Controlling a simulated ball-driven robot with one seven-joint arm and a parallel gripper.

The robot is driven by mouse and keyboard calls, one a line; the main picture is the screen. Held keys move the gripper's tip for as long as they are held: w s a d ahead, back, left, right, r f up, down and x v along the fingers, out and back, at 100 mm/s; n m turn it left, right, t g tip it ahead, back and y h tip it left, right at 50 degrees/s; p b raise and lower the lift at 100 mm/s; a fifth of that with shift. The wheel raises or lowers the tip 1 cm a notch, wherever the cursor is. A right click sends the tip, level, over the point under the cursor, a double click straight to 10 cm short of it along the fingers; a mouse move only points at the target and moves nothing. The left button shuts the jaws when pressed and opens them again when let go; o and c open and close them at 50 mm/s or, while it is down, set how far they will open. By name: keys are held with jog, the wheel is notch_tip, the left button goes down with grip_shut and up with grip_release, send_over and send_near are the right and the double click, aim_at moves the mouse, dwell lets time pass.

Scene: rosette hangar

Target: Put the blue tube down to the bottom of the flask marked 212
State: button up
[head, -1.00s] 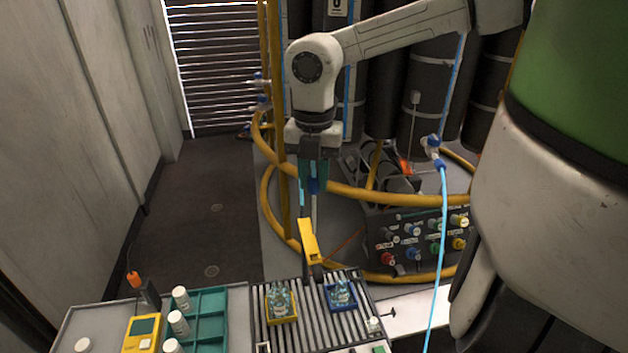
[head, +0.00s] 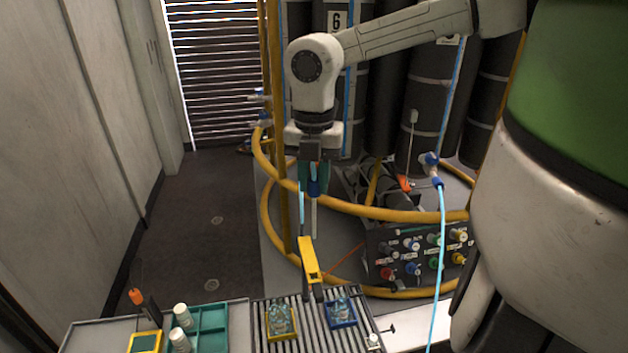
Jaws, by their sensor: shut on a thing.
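My gripper (head: 313,178) has teal fingers and hangs above the far edge of the bench. It is shut on a slim upright thing with a blue upper part (head: 314,188) and a pale stem below, which I take for the blue tube. A light-blue strip shows just left of it; I cannot tell if it belongs to it. One clear glass flask (head: 281,318) stands in a yellow tray (head: 283,338), another (head: 341,310) in a blue tray (head: 345,326). Both are below the gripper and apart from the held thing. Their marks are too small to read, so I cannot tell which is 212.
A yellow upright device (head: 308,260) stands at the slatted bench top's far edge, near the stem's lower end in the picture. A teal rack (head: 208,325) and white bottles (head: 182,315) are left. Behind are yellow rails (head: 375,212), a knob panel (head: 420,252) and a hanging light-blue hose (head: 438,260).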

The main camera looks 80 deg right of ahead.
jog(key=shift+r+p, duration=1.8)
jog(key=shift+r, duration=1.55)
jog(key=s+d+f+b, duration=0.2)
jog(key=f+b, duration=0.2)
jog(key=f, duration=0.7)
jog(key=s+d+f+b, duration=0.2)
jog(key=d+f+b, duration=0.1)
jog(key=f, duration=0.9)
jog(key=s+d+f+b, duration=0.2)
jog(key=f+b, duration=0.3)
jog(key=f, duration=0.6)
jog(key=shift+s+d+f, duration=0.2)
jog(key=shift+s+f, duration=0.15)
jog(key=shift+s, duration=0.15)
jog(key=shift+f+b, duration=0.4)
jog(key=shift+f, duration=0.1)
jog(key=shift+f+b, duration=0.65)
jog(key=shift+f, duration=0.35)
